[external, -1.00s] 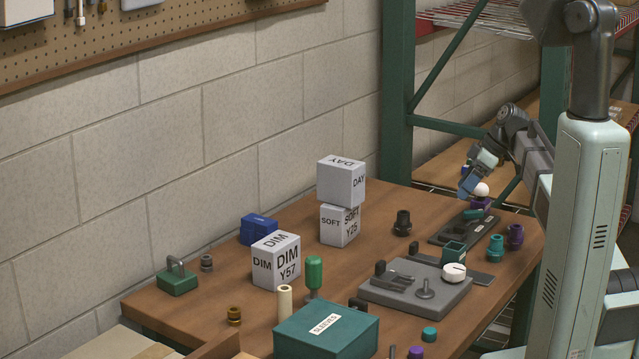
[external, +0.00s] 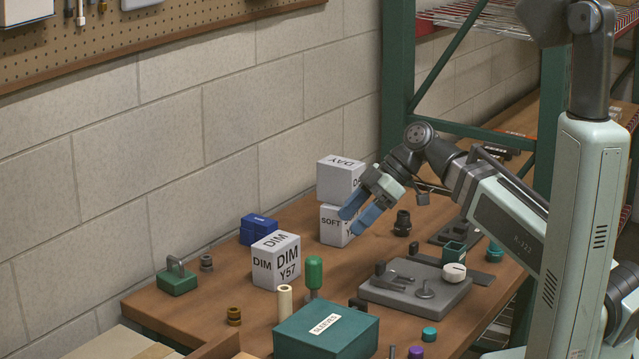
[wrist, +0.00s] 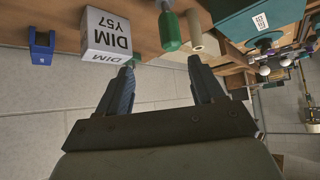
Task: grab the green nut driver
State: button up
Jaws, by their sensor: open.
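The green nut driver (external: 314,273) stands upright on the table, its green handle up, between the DIM Y57 box and the teal SLEEVES box. It also shows in the wrist view (wrist: 171,32), upside down, beyond the fingertips. My gripper (external: 356,218) is open and empty, its blue fingers in front of the stacked white boxes, above the table and apart from the driver. In the wrist view my gripper (wrist: 160,75) has its fingers spread, with the driver's handle showing between them and farther off.
The DIM Y57 box (external: 277,261) is left of the driver. The cream tube (external: 285,302) and the teal SLEEVES box (external: 327,335) are close in front. The stacked DAY box (external: 338,178) and SOFT box (external: 334,225) stand behind. A grey fixture (external: 416,288) lies to the right.

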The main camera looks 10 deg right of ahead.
aim_at(319, 258)
jog(key=s+a+f, duration=0.1)
jog(key=a+f, duration=0.1)
jog(key=s+a+f, duration=0.1)
jog(key=a+f, duration=0.1)
jog(key=a, duration=0.1)
jog(key=s+a+f, duration=0.1)
jog(key=a+f, duration=0.1)
jog(key=shift+a, duration=0.25)
jog(key=shift+x, duration=0.9)
jog(key=shift+d+f+x, duration=0.1)
jog(key=shift+x, duration=0.75)
jog(key=shift+d+f+x, duration=0.15)
jog(key=shift+x, duration=0.7)
jog(key=shift+w, duration=0.15)
jog(key=shift+c, duration=0.2)
jog(key=c, duration=1.1)
